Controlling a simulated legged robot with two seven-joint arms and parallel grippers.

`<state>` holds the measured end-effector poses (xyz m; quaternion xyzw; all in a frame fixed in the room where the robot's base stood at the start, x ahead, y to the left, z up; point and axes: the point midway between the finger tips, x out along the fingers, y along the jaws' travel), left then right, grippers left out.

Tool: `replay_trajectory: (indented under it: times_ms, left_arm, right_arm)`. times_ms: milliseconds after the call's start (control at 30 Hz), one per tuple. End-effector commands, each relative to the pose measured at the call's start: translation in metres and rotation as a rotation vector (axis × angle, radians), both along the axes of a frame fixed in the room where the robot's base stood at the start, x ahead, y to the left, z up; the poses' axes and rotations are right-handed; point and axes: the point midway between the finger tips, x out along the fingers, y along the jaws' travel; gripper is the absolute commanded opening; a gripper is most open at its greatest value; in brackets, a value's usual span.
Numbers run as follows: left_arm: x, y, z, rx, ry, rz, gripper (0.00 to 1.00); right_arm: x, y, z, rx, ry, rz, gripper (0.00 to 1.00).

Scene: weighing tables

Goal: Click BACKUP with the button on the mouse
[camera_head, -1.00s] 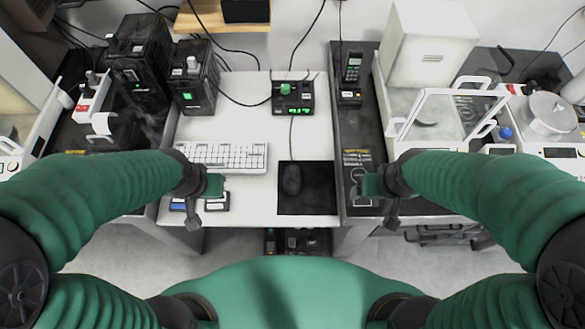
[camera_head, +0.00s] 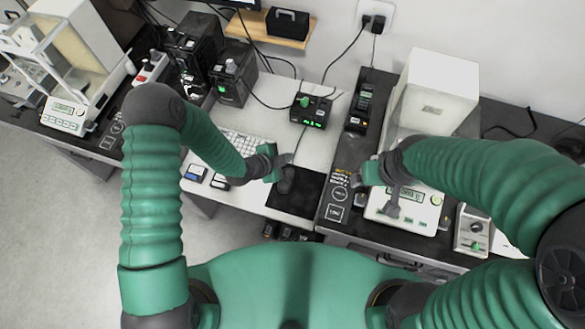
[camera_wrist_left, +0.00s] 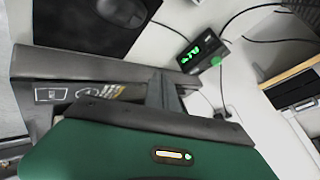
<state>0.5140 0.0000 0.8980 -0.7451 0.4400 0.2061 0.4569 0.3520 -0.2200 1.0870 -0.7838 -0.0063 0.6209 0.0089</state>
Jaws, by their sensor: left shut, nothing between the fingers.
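The dark mouse (camera_head: 286,182) lies on the black mouse pad (camera_head: 302,196) at the front of the white desk. My left gripper (camera_head: 281,163) is shut and empty at the mouse's far left in the head view. It partly hides the mouse; I cannot tell if they touch. In the left wrist view the mouse (camera_wrist_left: 124,10) shows at the top, apart from the finger pair (camera_wrist_left: 165,92). A monitor edge (camera_head: 236,3) shows at the top of the head view; no BACKUP label is readable. My right gripper (camera_head: 366,178) is right of the pad, its jaws unclear.
The white keyboard (camera_head: 243,143) is left of the mouse, partly behind my left arm. A black box with a green display (camera_head: 311,111) stands behind the pad. A dark table (camera_head: 338,192) with a balance (camera_head: 408,208) adjoins on the right.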

Motion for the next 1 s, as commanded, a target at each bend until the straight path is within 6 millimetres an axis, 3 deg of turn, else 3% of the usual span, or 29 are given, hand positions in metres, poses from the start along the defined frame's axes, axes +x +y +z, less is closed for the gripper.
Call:
replay_trajectory:
  times_ms: [467,1000]
  left_arm:
    - [-0.001,-0.015,-0.006,0.012,-0.014,-0.014,0.00]
    - [-0.001,-0.007,-0.080,0.006,-0.013,-0.013,0.00]
  right_arm:
    - [0.000,0.001,-0.003,0.000,0.000,0.001,0.80]
    - [0.000,0.002,-0.057,0.000,0.000,0.001,0.80]
